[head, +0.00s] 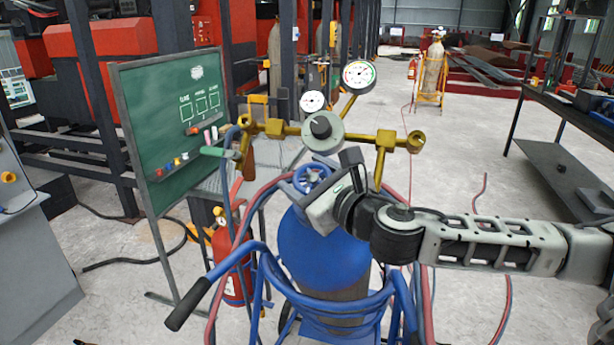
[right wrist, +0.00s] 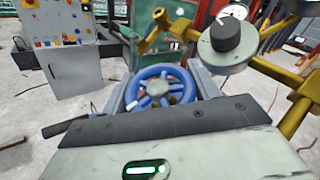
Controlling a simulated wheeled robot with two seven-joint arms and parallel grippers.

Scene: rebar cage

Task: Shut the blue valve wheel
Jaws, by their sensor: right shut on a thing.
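The blue valve wheel (head: 311,171) sits on top of the blue gas cylinder (head: 322,255), below the brass regulator (head: 322,130). In the right wrist view the wheel (right wrist: 160,88) shows its ring, spokes and grey hub between the two fingers. My right gripper (head: 315,189) comes in from the right and is shut on the wheel. The gripper body hides part of the wheel in the head view. My left gripper is not in view.
Brass pipes and gauges (head: 359,76) stand close above the gripper. A blue trolley frame (head: 330,300) and red and blue hoses surround the cylinder. A green chalkboard (head: 165,120) and a red extinguisher (head: 229,265) stand left. Open floor lies right of the cylinder.

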